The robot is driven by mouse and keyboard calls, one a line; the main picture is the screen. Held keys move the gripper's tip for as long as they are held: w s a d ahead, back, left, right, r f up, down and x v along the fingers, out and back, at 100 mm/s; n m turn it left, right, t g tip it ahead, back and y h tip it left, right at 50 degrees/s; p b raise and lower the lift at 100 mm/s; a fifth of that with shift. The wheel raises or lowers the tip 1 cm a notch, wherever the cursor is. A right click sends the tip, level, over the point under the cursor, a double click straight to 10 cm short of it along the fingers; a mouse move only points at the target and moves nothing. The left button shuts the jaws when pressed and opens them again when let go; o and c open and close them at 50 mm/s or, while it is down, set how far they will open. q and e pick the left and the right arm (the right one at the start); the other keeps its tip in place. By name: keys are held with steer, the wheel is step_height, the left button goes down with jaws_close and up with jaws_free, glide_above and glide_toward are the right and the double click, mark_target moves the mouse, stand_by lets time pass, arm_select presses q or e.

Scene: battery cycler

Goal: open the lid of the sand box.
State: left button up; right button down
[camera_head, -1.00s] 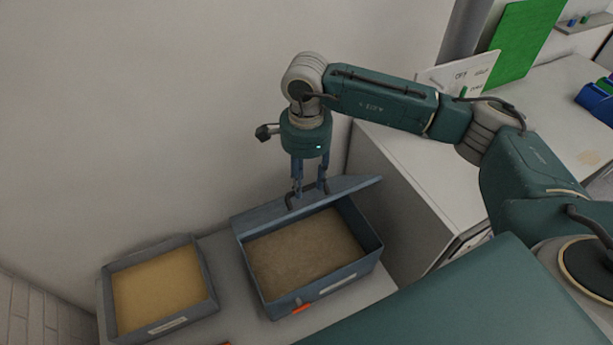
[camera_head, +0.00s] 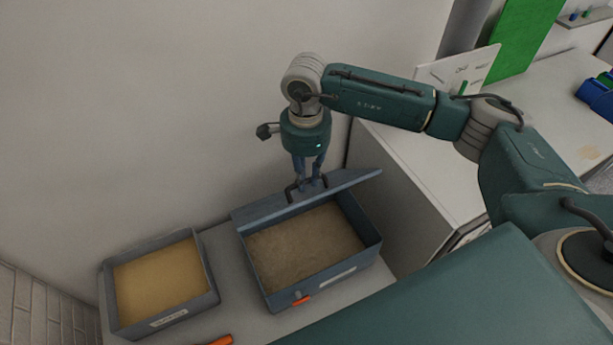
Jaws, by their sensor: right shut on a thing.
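The sand box is a blue-grey metal box (camera_head: 371,258) with brown sand (camera_head: 305,246) inside, standing on a low surface against the wall. Its lid (camera_head: 265,215) is hinged up along the far side, tilted, with the sand in plain view. A dark handle (camera_head: 291,195) sits on the lid. My right gripper (camera_head: 309,185) points down behind the lid's upper edge, its fingers close together on the handle. The exact contact is small and partly hidden. My left gripper is not in view.
A second open grey box (camera_head: 213,284) with yellower sand stands to the left. An orange-handled thing (camera_head: 221,341) lies at the bottom edge. A white cabinet (camera_head: 402,190) stands close on the right. An orange latch (camera_head: 302,300) is on the sand box's front.

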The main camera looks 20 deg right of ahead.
steer(key=shift+w+r, duration=0.25)
steer(key=shift+w, duration=0.35)
steer(key=w+r+b, duration=0.1)
steer(key=w+b, duration=0.2)
steer(key=w, duration=0.5)
steer(key=w+r+b, duration=0.2)
steer(key=w+b, duration=0.1)
steer(key=w, duration=0.4)
steer(key=shift+w+a+r, duration=0.25)
steer(key=shift+w+a, duration=0.05)
steer(key=shift+w, duration=0.1)
